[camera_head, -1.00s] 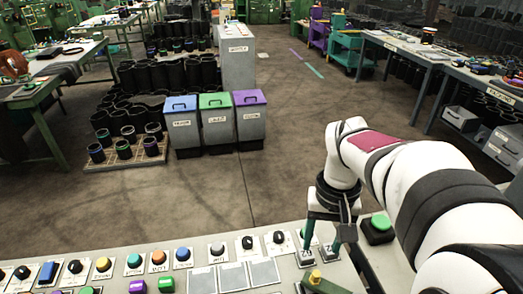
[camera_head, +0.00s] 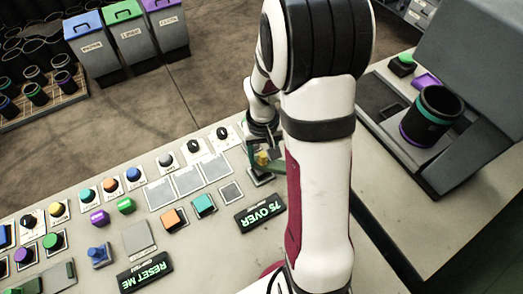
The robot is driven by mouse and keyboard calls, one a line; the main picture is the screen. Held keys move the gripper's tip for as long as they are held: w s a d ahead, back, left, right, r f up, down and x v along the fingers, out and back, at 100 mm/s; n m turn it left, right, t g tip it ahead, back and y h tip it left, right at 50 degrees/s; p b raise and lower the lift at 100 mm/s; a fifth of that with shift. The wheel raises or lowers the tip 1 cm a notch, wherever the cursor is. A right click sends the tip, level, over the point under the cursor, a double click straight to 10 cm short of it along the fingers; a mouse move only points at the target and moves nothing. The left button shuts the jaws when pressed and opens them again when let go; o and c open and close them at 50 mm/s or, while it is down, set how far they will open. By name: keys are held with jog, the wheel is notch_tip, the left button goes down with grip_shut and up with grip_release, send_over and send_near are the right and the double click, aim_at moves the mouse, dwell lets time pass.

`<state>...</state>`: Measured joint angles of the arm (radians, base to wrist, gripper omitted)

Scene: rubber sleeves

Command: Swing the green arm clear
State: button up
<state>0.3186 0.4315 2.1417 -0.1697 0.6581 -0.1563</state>
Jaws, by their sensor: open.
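The green arm (camera_head: 273,166) is a short green piece with a yellow knob (camera_head: 262,158) on the console, just left of my white arm link. My own arm hides its right end. My gripper (camera_head: 258,153) is small and dark with greenish fingers, pointing down right at the green arm and its knob. The fingers look open. One finger shows to the left of the knob; the other is mostly hidden. I cannot tell whether the fingers touch the green arm.
The console (camera_head: 75,222) carries several coloured buttons and black knobs. A black sleeve (camera_head: 427,116) with teal and purple bands stands on a grey machine (camera_head: 465,165) at right. Blue, green and purple lidded bins (camera_head: 95,47) stand on the floor beyond.

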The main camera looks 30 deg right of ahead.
grip_shut()
dwell(1.4)
